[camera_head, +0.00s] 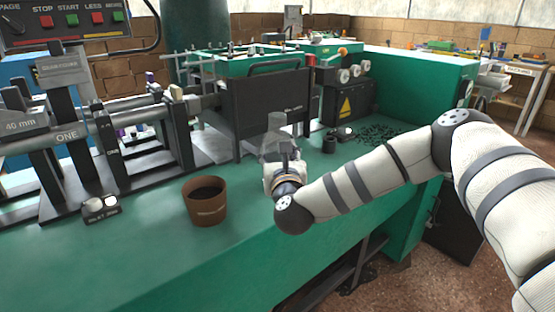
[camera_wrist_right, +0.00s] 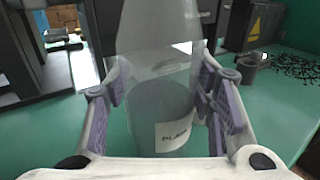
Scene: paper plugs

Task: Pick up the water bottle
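A clear bottle (camera_wrist_right: 160,85) with a white label stands between the two fingers of my right gripper (camera_wrist_right: 162,82) in the right wrist view. The fingers are spread about as wide as the bottle, one on each side; whether they press on it I cannot tell. In the head view the bottle (camera_head: 279,130) rises above my right gripper (camera_head: 281,160) over the green counter (camera_head: 262,235). The bottle's lower part is hidden there, so I cannot tell whether it rests on the counter. My left gripper is not in view.
A brown cup (camera_head: 205,202) stands on the counter to the left. Black machinery (camera_head: 265,103) stands behind the bottle. A small dark cup (camera_head: 329,144) and many scattered black pieces (camera_head: 378,132) lie to the right. The counter's front is clear.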

